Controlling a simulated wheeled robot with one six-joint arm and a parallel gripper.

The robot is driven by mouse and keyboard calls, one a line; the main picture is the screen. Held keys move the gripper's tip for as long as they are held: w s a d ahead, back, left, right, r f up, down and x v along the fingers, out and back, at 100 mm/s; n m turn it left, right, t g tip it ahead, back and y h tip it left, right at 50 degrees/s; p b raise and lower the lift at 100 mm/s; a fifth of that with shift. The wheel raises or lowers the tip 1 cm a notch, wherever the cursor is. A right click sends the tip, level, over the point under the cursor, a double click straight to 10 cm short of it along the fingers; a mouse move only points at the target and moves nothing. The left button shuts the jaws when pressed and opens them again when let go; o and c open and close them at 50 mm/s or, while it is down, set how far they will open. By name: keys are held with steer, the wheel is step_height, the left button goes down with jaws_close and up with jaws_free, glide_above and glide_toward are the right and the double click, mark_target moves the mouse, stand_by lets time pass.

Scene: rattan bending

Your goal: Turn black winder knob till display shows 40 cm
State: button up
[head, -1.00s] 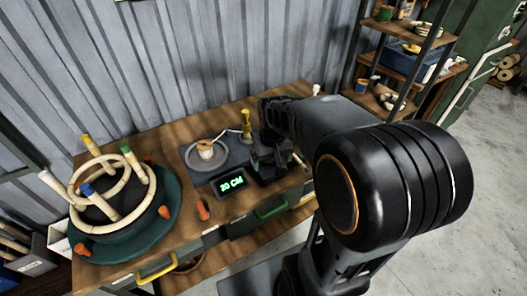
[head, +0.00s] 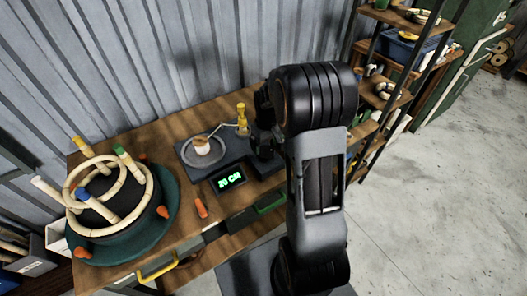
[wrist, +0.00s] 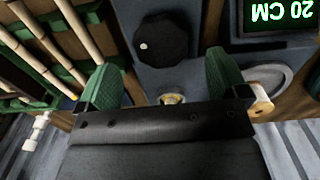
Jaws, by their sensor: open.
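The black winder knob (wrist: 161,40) shows in the wrist view as a faceted disc with a white dot near its left edge. It sits on a dark blue-grey base plate (wrist: 185,78). My gripper (wrist: 162,75) is open and empty, its two green fingers spread apart, with the knob ahead of and between the fingertips. I cannot tell how far off the knob is. The display (head: 229,178) reads 20 CM in green; it also shows upside down in the wrist view (wrist: 280,12). In the head view my arm hides the gripper, and I cannot make out the knob clearly.
On the winder base stands a grey round plate (head: 203,152) with a white-and-brown spool, beside a yellow-handled piece (head: 242,117). A bending form (head: 125,232) with rattan rings and pegs stands left. An orange piece (head: 201,208) lies near the front. Shelves (head: 400,60) stand at right.

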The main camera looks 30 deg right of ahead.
mark_target(265, 152)
steer(key=shift+f, duration=2.3)
steer(key=c, duration=0.9)
steer(key=m+b, duration=0.1)
steer(key=m, duration=0.3)
steer(key=shift+a, duration=0.15)
steer(key=m+b, duration=0.1)
steer(key=m, duration=0.4)
steer(key=m+b, duration=0.1)
steer(key=m, duration=0.3)
steer(key=shift+w+a, duration=0.1)
steer(key=shift+m, duration=2.2)
steer(key=shift+m, duration=0.3)
